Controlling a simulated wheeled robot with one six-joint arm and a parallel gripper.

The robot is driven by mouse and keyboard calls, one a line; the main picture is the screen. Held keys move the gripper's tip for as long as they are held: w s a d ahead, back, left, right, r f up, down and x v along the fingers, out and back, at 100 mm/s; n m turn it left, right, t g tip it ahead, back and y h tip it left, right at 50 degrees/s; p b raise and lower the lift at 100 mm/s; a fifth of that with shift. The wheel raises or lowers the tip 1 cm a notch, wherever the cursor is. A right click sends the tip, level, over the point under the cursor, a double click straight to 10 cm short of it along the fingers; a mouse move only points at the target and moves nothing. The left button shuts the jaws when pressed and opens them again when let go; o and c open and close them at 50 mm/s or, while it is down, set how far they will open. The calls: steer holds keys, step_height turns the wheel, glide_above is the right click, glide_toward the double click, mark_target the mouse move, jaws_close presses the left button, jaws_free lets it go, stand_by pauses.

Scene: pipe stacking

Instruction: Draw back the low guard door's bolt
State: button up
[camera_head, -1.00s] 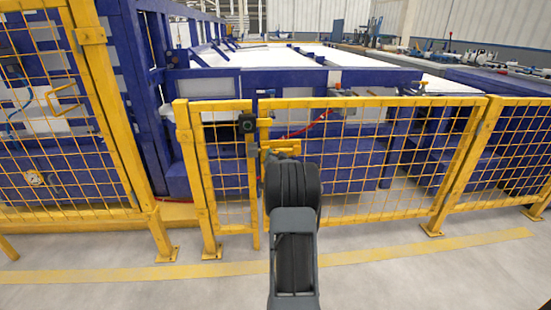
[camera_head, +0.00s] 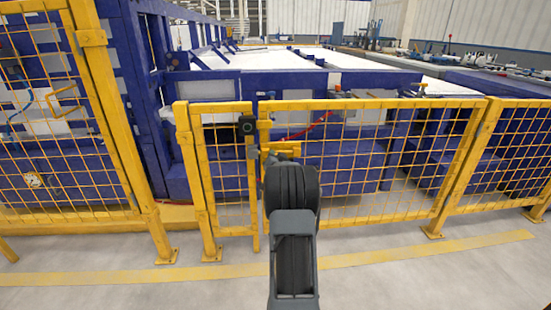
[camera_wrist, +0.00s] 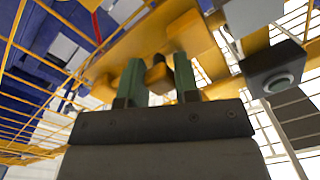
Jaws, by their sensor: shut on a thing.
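The low guard door (camera_head: 370,160) is a yellow frame with wire mesh, standing in line with the fence. Its yellow bolt plate (camera_head: 281,148) is at the door's left edge, partly hidden by my dark wrist. In the wrist view, the yellow bolt plate (camera_wrist: 115,58) lies beyond my gripper (camera_wrist: 158,82). The two green fingers are shut on a small dark bolt knob (camera_wrist: 157,73) between them. My wrist hides the fingers and knob in the head view. A small grey piece (camera_head: 253,152) shows just left of the plate.
A black box (camera_head: 246,124) with a round button is on the narrow fence panel left of the door; it also shows in the wrist view (camera_wrist: 276,70). Yellow posts (camera_head: 188,165) flank the panel. Blue machinery stands behind. The floor in front is clear.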

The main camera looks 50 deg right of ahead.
mark_target(289, 153)
jaws_close()
steer(key=shift+s+d, duration=0.1)
steer(key=s+d, duration=0.3)
steer(key=d, duration=0.1)
steer(key=shift+s+d+p, duration=0.25)
steer(key=shift+s+p, duration=0.1)
steer(key=o, duration=0.8)
jaws_free()
steer(key=shift+s+d, duration=0.15)
steer(key=shift+o, duration=0.7)
steer(key=shift+a, duration=0.25)
steer(key=p+v, duration=0.3)
steer(key=v, duration=1)
steer(key=shift+s+a, duration=0.15)
steer(key=shift+s, duration=0.1)
steer(key=shift+w+r, duration=0.1)
